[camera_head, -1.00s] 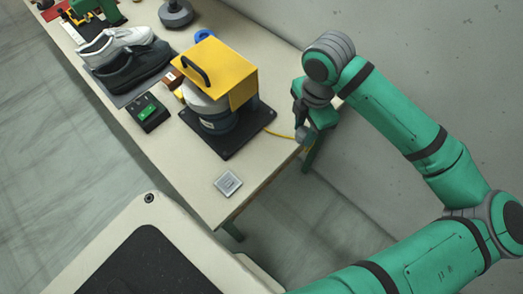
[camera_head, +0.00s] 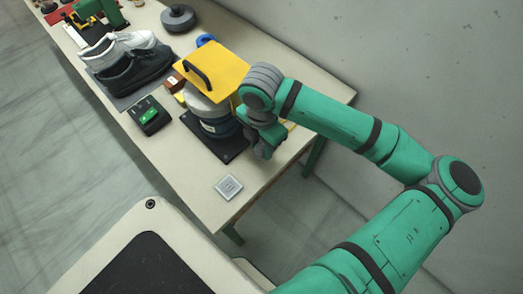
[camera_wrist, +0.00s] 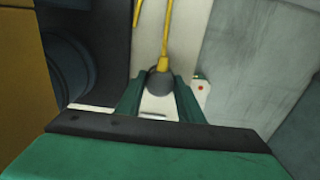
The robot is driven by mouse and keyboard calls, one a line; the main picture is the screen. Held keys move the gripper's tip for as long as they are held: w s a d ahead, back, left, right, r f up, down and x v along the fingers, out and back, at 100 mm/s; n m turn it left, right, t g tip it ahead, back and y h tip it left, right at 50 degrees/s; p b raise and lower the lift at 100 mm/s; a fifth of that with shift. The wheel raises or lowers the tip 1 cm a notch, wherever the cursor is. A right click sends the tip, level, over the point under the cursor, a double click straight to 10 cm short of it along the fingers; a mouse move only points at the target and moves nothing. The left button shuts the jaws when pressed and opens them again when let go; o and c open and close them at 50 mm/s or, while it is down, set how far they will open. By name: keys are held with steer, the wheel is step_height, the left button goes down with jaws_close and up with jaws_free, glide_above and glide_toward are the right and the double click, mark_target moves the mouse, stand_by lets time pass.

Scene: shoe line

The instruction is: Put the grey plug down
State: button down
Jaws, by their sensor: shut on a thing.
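My gripper (camera_head: 262,150) is over the near right part of the table, just right of the machine's black base. In the wrist view its two green fingers (camera_wrist: 158,98) are shut on the grey plug (camera_wrist: 158,82), a dark rounded body. A yellow cable (camera_wrist: 163,40) runs from the plug toward the top of that view. In the head view my gripper hides the plug, and I cannot tell whether the plug touches the table.
The round machine with a yellow cover (camera_head: 212,70) stands on a black base (camera_head: 222,145) close left of my gripper. A small grey square plate (camera_head: 228,187) lies near the table's front end. The tabletop (camera_head: 195,195) around the plate is clear. A black box with a green display (camera_head: 150,115) stands further left.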

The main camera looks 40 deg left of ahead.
mark_target(261, 152)
steer(key=shift+f, duration=1.65)
steer(key=shift+f, duration=0.1)
steer(key=c, duration=1.2)
jaws_free()
step_height(261, 152, up, 12)
steer(key=shift+r, duration=0.1)
steer(key=shift+s, duration=0.1)
